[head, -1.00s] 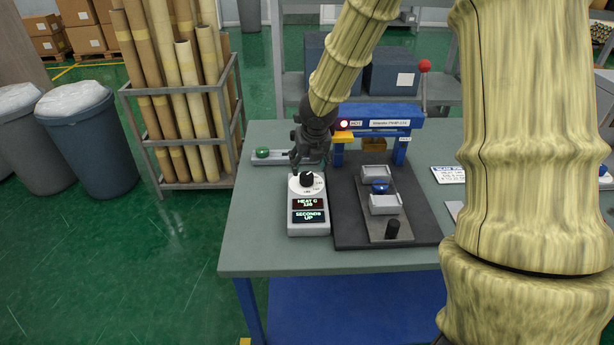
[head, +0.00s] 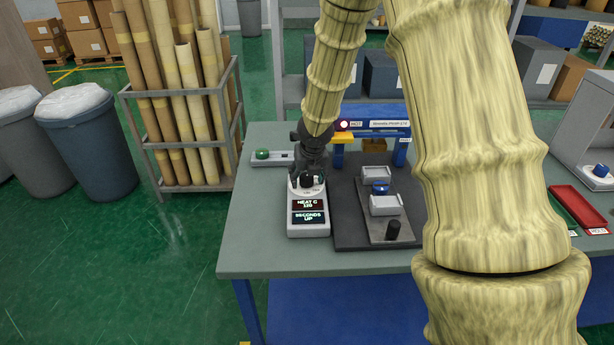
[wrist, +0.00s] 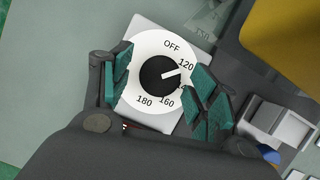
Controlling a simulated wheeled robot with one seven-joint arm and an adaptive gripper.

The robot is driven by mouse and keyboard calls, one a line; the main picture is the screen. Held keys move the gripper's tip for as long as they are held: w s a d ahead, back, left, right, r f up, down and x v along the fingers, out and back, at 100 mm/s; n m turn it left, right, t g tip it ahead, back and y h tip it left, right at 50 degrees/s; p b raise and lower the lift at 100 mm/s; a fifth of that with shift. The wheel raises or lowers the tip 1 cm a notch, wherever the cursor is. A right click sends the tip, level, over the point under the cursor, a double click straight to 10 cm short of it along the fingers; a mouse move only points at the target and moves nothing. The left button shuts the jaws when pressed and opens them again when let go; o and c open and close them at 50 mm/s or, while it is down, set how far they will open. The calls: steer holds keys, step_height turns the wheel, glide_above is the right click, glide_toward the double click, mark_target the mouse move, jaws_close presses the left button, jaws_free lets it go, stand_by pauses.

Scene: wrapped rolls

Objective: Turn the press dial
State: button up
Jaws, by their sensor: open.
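The press dial is a black round knob (wrist: 157,74) with a white pointer, on a white round face marked OFF, 120, 160 and 180; one mark is partly covered. The pointer aims near 120. The dial sits atop a white control box (head: 309,230) with two lit displays, HEAT C and SECONDS UP. My gripper (wrist: 162,86) is open, with a green-padded finger on either side of the knob and gaps to both. In the head view my gripper (head: 307,168) is right over the dial and partly hides it.
The blue press (head: 375,113) with a red lamp stands behind on the table (head: 262,225). A dark base plate (head: 350,225) with grey blocks and a blue roll lies right of the box. A green button (head: 262,154) is at the back left. The table's front left is clear.

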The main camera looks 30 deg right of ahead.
steer(key=c, duration=1)
steer(key=shift+m, duration=0.4)
steer(key=m+p, duration=0.1)
steer(key=m+h+p, duration=0.1)
steer(key=m+g+p, duration=0.1)
steer(key=m+p, duration=0.1)
steer(key=shift+w+a+r+h, duration=0.15)
steer(key=shift+r+h, duration=0.1)
steer(key=shift+h, duration=0.15)
steer(key=shift+f+m+g+h+p, duration=0.15)
steer(key=shift+m+g+h+p, duration=0.35)
steer(key=shift+m+p, duration=1.3)
steer(key=shift+f+m, duration=0.1)
steer(key=shift+m, duration=0.2)
steer(key=o, duration=1)
